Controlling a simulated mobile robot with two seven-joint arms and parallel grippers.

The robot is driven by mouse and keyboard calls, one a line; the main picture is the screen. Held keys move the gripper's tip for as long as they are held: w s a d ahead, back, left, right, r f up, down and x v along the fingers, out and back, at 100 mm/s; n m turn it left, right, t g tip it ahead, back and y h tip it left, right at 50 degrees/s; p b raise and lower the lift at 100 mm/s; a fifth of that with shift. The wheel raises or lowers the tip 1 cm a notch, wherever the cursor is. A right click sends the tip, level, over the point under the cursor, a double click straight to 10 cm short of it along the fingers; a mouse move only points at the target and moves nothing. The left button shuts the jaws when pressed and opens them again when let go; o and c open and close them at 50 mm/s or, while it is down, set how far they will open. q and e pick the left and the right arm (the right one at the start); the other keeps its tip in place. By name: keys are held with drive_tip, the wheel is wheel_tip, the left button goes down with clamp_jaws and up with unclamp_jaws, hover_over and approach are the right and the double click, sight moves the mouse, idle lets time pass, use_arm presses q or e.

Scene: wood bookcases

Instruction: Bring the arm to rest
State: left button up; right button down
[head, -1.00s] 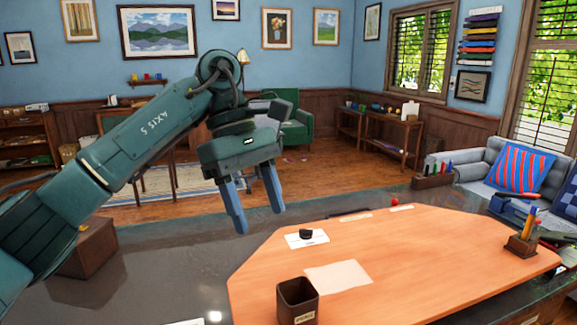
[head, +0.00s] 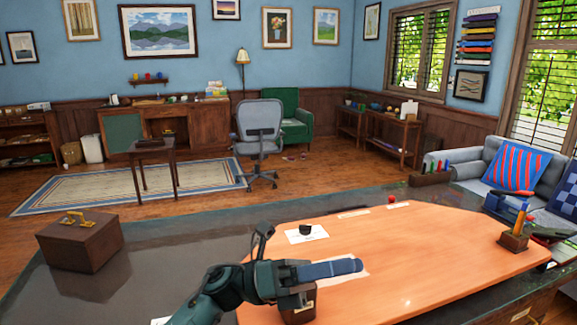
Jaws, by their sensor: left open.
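My left arm comes in low at the bottom of the head view. Its gripper (head: 358,266) is over the front of the orange tabletop, with the blue fingers pointing right. The fingers overlap in this view, and nothing shows held between them. The gripper covers most of a dark square cup (head: 299,313) and part of a pale paper sheet (head: 357,281). My right gripper is not in view.
The orange tabletop (head: 440,250) holds a white card with a small black object (head: 305,230), a red ball (head: 391,199) and a pen holder (head: 514,240) at the right. A brown box (head: 80,245) stands left. The tabletop's middle right is clear.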

use_arm(q)
drive_tip(key=w+a+f+n+t+y, duration=0.1)
drive_tip(key=a+f+n+t+y, duration=0.45)
drive_tip(key=f+n+t, duration=0.75)
drive_tip(key=w+a+f+n+t+y, duration=0.1)
drive_tip(key=a+f+n+t+y, duration=0.45)
drive_tip(key=n, duration=1.45)
drive_tip(key=s+a+f+n+g+y, duration=0.2)
drive_tip(key=s+a+f+n, duration=0.3)
drive_tip(key=s+f, duration=0.3)
drive_tip(key=s+a+f+n+g+y+p, duration=0.1)
drive_tip(key=s+a+f+n+y, duration=0.4)
drive_tip(key=s+f+n, duration=0.2)
drive_tip(key=shift+s+a+f+g, duration=0.2)
drive_tip(key=shift+s+f+g, duration=0.2)
drive_tip(key=shift+f, duration=0.2)
